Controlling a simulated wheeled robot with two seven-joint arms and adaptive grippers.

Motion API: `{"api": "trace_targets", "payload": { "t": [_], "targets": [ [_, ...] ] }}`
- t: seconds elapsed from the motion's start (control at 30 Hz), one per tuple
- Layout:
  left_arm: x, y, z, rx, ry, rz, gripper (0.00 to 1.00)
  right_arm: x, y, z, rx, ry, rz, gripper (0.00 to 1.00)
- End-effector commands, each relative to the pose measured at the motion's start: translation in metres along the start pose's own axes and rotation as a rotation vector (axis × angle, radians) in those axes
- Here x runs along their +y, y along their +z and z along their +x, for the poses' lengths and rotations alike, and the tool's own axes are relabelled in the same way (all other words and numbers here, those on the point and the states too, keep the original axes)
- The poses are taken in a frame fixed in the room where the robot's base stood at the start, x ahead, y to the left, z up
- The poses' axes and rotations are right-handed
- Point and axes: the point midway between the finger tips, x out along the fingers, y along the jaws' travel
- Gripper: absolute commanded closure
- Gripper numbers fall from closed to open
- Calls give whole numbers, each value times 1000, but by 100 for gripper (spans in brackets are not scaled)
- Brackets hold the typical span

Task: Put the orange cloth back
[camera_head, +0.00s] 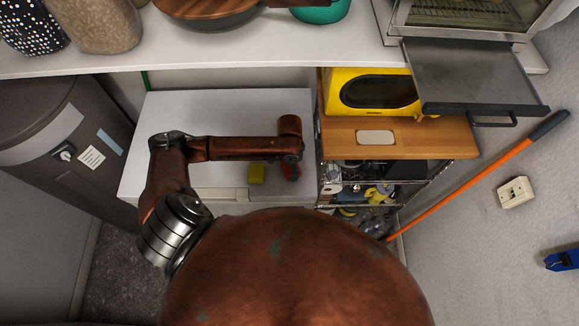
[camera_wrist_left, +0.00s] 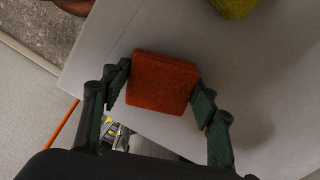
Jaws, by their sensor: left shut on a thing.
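The orange cloth (camera_wrist_left: 161,82) is a thick, square, sponge-like block. In the left wrist view it sits between the two dark fingers of my left gripper (camera_wrist_left: 162,90), which is shut on it. In the head view the left gripper (camera_head: 291,167) is over the right front part of the white top (camera_head: 225,108), and only a bit of the orange cloth (camera_head: 291,175) shows under it. I cannot tell whether the cloth touches the white top. My right gripper is in neither view.
A yellow-green sponge (camera_head: 257,173) lies just left of the gripper; it also shows in the wrist view (camera_wrist_left: 235,7). To the right stands a wire rack with a wooden top (camera_head: 440,138) and a yellow appliance (camera_head: 372,92). A white shelf (camera_head: 200,53) overhangs the back.

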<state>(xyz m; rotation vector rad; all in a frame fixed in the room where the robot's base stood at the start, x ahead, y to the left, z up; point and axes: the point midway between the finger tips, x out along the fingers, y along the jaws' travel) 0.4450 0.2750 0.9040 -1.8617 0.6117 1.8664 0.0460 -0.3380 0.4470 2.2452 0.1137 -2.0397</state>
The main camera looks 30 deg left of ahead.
Motion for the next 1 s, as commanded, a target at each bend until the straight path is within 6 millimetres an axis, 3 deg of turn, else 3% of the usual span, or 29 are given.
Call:
{"api": "trace_targets", "payload": {
  "t": [0.27, 0.6, 0.77, 1.0],
  "targets": [
    [0, 0, 1, -1, 0, 0, 29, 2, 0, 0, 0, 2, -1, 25],
    [0, 0, -3, 0, 0, 1, 28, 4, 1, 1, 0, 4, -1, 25],
    [0, -1, -24, 3, -1, 1, 28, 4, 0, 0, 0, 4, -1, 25],
    [0, 0, -75, 2, -2, 2, 28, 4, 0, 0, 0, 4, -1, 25]
  ]
}}
